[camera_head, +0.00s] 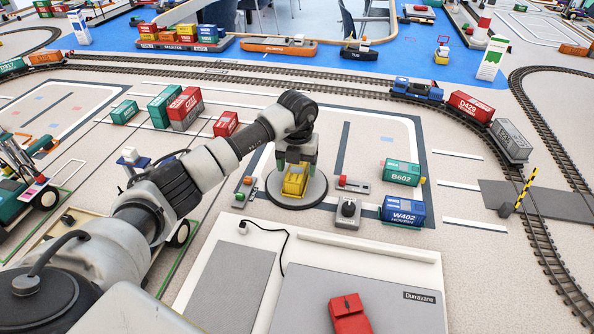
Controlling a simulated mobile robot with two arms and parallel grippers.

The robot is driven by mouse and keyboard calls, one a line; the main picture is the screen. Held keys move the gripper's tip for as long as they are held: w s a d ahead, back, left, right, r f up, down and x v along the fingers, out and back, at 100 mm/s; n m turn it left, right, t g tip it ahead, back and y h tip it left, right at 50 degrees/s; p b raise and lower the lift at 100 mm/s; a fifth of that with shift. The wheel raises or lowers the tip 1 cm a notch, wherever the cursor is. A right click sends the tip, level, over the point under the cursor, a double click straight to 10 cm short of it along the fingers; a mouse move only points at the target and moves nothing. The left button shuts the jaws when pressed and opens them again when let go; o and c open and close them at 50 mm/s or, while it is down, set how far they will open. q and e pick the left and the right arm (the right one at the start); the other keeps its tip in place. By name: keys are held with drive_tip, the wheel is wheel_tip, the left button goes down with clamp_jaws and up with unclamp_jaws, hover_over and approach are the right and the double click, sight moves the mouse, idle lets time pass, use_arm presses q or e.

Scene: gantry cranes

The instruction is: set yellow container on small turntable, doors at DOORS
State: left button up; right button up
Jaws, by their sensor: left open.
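The yellow container (294,186) sits on the small round turntable (314,192), a dark-rimmed grey disc near the middle of the head view. My left gripper (296,166) points down right over the container, its fingers open at the container's upper part. The fingers and wrist hide part of the container's top and far side. I cannot make out its doors or a DOORS mark from here. My right gripper is not in view.
Green B602 (402,172) and blue W402 (403,211) containers stand right of the turntable. A small control box (347,211) is close to its front right. Red and green containers (186,105) stand left of my arm. A white Durravane board (420,268) lies in front.

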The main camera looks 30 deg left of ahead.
sight(297, 168)
use_arm(q)
wheel_tip(297, 168, up, 10)
idle(0.3)
